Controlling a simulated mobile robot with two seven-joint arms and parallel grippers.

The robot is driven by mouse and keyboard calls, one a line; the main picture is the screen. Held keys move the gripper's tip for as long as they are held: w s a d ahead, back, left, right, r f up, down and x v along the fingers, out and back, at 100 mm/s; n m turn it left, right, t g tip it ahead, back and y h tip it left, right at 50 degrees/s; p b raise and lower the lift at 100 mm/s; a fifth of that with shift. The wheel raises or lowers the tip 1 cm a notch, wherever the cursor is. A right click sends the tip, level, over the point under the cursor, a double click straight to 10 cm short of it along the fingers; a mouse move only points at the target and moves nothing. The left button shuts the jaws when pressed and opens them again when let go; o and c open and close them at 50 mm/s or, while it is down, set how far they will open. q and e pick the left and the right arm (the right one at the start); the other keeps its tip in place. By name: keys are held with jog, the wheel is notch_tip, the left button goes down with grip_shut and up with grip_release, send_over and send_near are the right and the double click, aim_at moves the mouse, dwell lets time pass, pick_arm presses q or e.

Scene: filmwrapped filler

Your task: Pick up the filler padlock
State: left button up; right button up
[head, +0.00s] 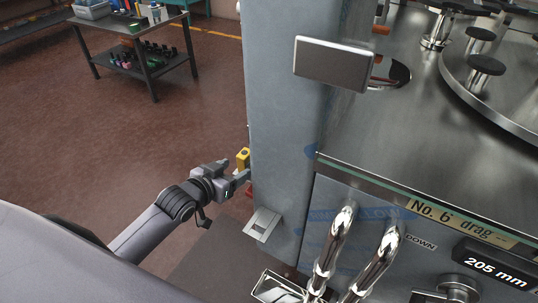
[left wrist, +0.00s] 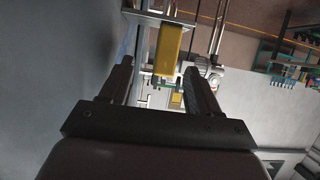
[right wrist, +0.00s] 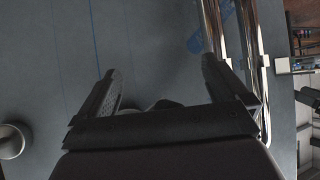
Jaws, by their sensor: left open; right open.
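The yellow padlock (head: 243,158) is at the left side of the grey machine column, by the tips of my left gripper (head: 237,171). In the left wrist view the padlock (left wrist: 168,50) shows as a yellow block just beyond and between the fingertips of my open left gripper (left wrist: 157,68). The fingers do not appear closed on it. How it is attached is hard to see. My right gripper (right wrist: 160,72) shows in the right wrist view, open and empty, facing a blue-grey panel. It does not show in the head view.
The machine's grey column (head: 285,120) rises close beside my left gripper. Polished pipes (head: 335,245) stand at its front, and a small metal bracket (head: 263,224) juts out low down. A dark work table (head: 130,30) stands at the back left. The brown floor between is clear.

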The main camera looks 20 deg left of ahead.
aim_at(240, 162)
pick_arm(q)
jog(key=shift+w+d, duration=0.1)
jog(key=shift+w, duration=0.55)
jog(key=shift+a+b+x, duration=0.2)
jog(key=shift+b+x, duration=0.05)
jog(key=shift+x, duration=1.3)
jog(key=shift+a+b+x, duration=0.2)
jog(key=shift+x, duration=1.35)
jog(key=shift+w+r, duration=0.1)
jog(key=c, duration=1.1)
